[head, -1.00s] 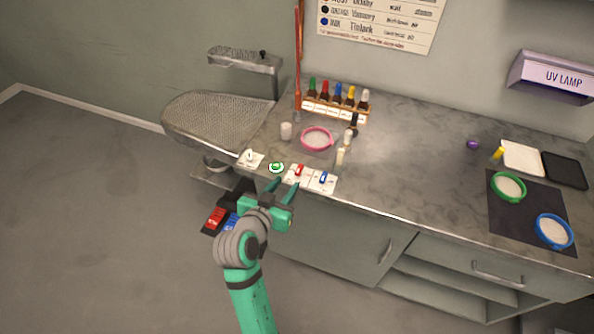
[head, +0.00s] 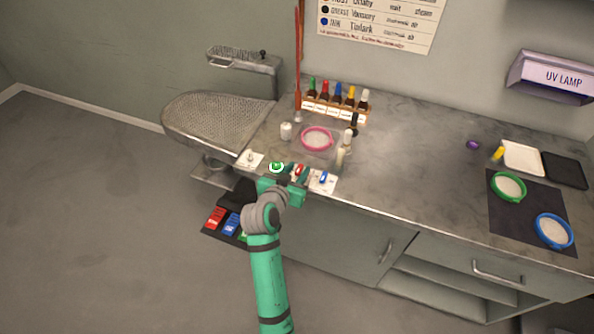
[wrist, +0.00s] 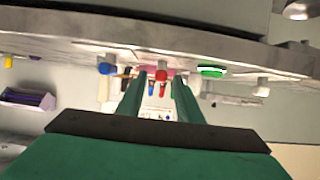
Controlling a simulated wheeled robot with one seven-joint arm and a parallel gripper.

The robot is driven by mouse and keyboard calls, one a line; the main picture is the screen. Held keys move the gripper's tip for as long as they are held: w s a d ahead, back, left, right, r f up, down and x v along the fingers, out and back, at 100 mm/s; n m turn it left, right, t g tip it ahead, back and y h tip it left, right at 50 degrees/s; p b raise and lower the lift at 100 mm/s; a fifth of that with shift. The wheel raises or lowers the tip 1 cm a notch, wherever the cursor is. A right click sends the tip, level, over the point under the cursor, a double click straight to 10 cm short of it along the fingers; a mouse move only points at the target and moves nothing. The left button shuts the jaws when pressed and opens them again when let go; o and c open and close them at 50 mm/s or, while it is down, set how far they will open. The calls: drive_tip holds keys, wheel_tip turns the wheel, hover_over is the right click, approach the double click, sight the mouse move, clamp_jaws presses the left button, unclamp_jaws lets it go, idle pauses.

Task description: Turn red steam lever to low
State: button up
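The red steam lever (head: 299,169) stands on a white plate at the counter's front edge, and my gripper hides part of it. In the wrist view the red lever (wrist: 162,76) shows between the two fingertips. My gripper (head: 289,178) is at the front edge, just before the red lever. In the wrist view my gripper (wrist: 160,86) is open, with one finger on each side of the lever. I cannot tell whether the fingers touch it. The lever's low mark cannot be read.
A blue lever (head: 323,177) stands close on the right. A green button (head: 276,167) and a white knob (head: 251,157) are on the left. A pink-rimmed dish (head: 317,138) and small bottles stand behind.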

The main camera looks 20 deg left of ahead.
clamp_jaws()
drive_tip(key=shift+a+m+h, duration=0.1)
drive_tip(key=shift+m+h, duration=0.2)
drive_tip(key=shift+h, duration=0.2)
drive_tip(key=m+h, duration=0.1)
drive_tip(key=m+g+h, duration=0.1)
drive_tip(key=m+h, duration=0.2)
drive_tip(key=shift+w+a+r+h, duration=0.1)
drive_tip(key=shift+w+a+h, duration=0.05)
drive_tip(key=shift+a+h, duration=0.25)
drive_tip(key=shift+w+a+m+g+h, duration=0.15)
drive_tip(key=shift+m+g+h, duration=1.55)
drive_tip(key=shift+m, duration=0.4)
